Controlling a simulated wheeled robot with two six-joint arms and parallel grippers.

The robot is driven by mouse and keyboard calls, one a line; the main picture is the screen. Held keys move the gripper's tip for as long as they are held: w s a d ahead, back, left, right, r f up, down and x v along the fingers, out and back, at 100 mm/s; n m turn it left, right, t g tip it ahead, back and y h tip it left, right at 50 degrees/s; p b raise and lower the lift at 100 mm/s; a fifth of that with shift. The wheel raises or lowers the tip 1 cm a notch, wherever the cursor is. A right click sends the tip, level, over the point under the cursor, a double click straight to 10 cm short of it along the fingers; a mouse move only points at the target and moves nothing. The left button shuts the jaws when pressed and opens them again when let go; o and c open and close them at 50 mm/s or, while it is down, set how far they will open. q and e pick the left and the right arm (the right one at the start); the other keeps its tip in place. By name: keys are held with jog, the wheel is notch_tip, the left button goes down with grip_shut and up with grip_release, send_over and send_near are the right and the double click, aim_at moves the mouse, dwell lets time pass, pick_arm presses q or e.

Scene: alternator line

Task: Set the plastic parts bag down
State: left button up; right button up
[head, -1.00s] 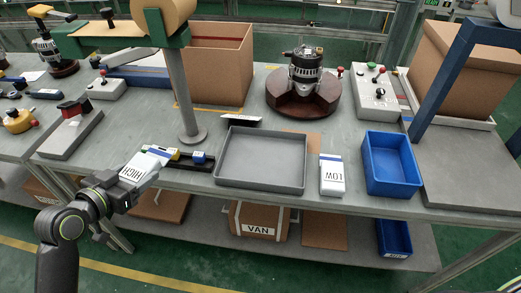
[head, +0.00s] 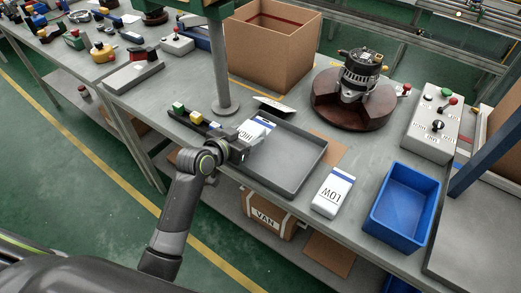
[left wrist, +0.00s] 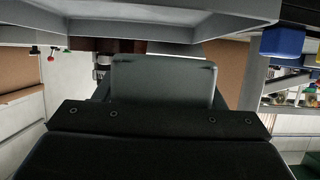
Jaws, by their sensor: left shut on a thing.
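A white packet with a blue band and the word HIGH (head: 256,130), apparently the plastic parts bag, is in my left gripper (head: 243,146). The gripper is shut on its near end. The packet is tilted, over the left corner of the grey tray (head: 318,164); I cannot tell whether it touches the rim. The left wrist view shows the tray's underside or wall (left wrist: 160,20) across the top and a plain grey panel that I cannot identify for sure. A similar packet marked LOW (head: 333,192) lies right of the tray. My right gripper is not in view.
A black rack with coloured blocks (head: 186,112) and a grey post (head: 218,70) stand left of the tray. A blue bin (head: 402,208) is at the right. An alternator (head: 361,74) on a round brown base stands behind. The tray's floor looks empty.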

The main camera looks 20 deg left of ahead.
pick_arm(q)
notch_tip(320, 180, down, 2)
jog(key=shift+a+f, duration=0.1)
jog(key=shift+s+f, duration=0.15)
jog(key=shift+f, duration=0.9)
jog(key=shift+s+f, duration=0.1)
jog(key=shift+f, duration=0.95)
jog(key=c, duration=0.5)
jog(key=o, duration=1.7)
jog(key=shift+w+f, duration=0.1)
jog(key=shift+w, duration=0.05)
jog(key=shift+c, duration=0.2)
jog(key=b+v, duration=0.1)
jog(key=v, duration=1.1)
jog(key=shift+r, duration=0.25)
